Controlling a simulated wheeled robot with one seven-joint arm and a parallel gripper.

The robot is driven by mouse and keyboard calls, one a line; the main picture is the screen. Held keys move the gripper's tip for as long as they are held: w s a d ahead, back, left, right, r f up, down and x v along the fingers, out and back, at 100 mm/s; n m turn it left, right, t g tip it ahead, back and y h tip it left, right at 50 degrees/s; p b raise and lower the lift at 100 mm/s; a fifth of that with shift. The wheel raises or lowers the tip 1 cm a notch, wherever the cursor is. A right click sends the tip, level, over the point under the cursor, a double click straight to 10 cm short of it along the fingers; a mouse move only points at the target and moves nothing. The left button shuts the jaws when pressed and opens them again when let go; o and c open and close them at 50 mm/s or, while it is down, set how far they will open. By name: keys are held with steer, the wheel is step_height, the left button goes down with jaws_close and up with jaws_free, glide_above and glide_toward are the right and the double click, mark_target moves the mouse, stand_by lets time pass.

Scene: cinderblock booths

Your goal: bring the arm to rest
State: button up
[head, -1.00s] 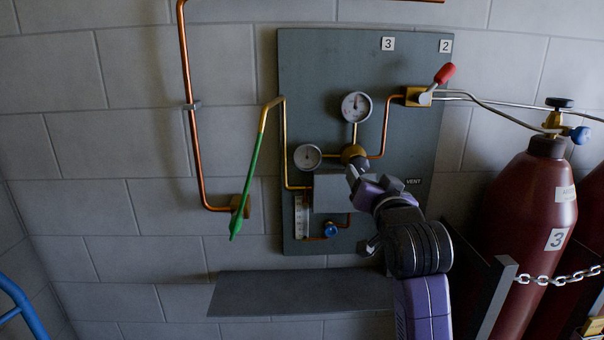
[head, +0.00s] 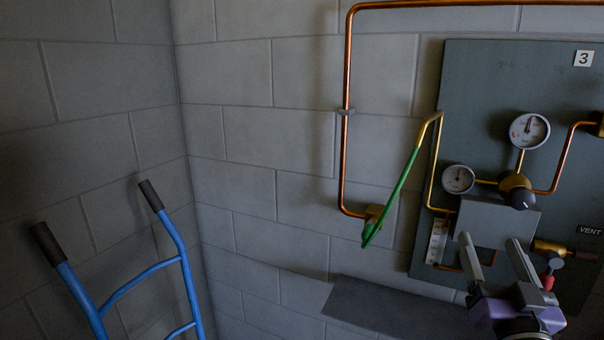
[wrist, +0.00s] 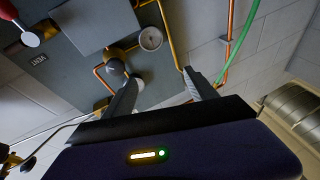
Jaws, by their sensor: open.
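My gripper (head: 490,242) is at the lower right of the head view, in front of the lower part of a grey gas panel (head: 470,95). Its two fingers are spread apart and point upward, with nothing between them. In the wrist view my gripper (wrist: 160,80) also shows open and empty, with the panel (wrist: 75,75) beyond the fingertips. One finger partly overlaps the grey box (head: 495,217) on the panel in the head view; I cannot tell how far apart they are.
The panel carries gauges (head: 529,130), a dark knob (head: 516,191) and a red-tipped valve (head: 547,281). A green hose (head: 392,195) hangs left of it. A grey shelf (head: 385,305) juts out below. A blue hand truck (head: 185,270) stands left. Bare wall lies between.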

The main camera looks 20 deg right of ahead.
steer(key=s+a+f+n+t+y, duration=0.1)
steer(key=s+a+f+n+y, duration=0.2)
steer(key=a+f, duration=0.55)
steer(key=s+a+f+n+g+y, duration=0.1)
steer(key=s+a+f+n+y, duration=0.1)
steer(key=s+a+f+y, duration=0.2)
steer(key=s+a+f+n+g+y, duration=0.2)
steer(key=s+a+f+y, duration=0.3)
steer(key=s+a+f, duration=0.5)
steer(key=s+a+n, duration=0.1)
steer(key=s+a, duration=0.3)
steer(key=s, duration=0.2)
steer(key=shift+s+a+f+g+y, duration=0.25)
steer(key=shift+s+a+g+y, duration=0.05)
steer(key=shift+a, duration=0.1)
stand_by(0.6)
